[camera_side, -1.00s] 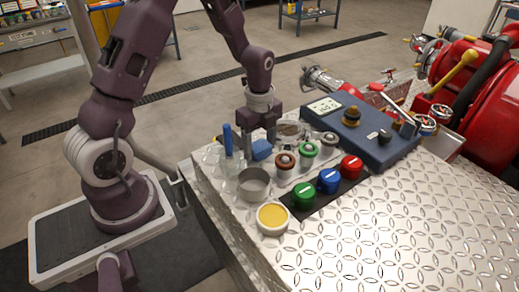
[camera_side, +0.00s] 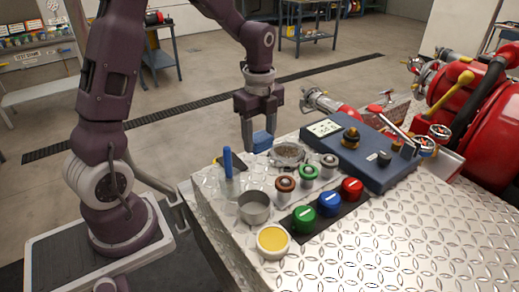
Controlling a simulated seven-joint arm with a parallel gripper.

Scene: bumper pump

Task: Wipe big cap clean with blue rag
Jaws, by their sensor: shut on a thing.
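My gripper (camera_side: 256,138) is shut on the blue rag (camera_side: 263,142), a small blue block-like piece at its fingertips. It holds the rag at the far left edge of the metal-topped bench, apparently above the surface. A wide, round, shallow metal piece with a brownish, mottled top (camera_side: 288,154), which looks like the big cap, sits just right of and nearer than the rag. The rag and this piece look apart.
A blue-handled tool (camera_side: 228,163), an empty metal cup (camera_side: 254,207) and a yellow-filled cup (camera_side: 272,241) stand at the left. Small capped pieces and green (camera_side: 304,219), blue (camera_side: 329,203) and red (camera_side: 352,189) knobs lie nearer. A blue gauge box (camera_side: 365,155) stands behind right.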

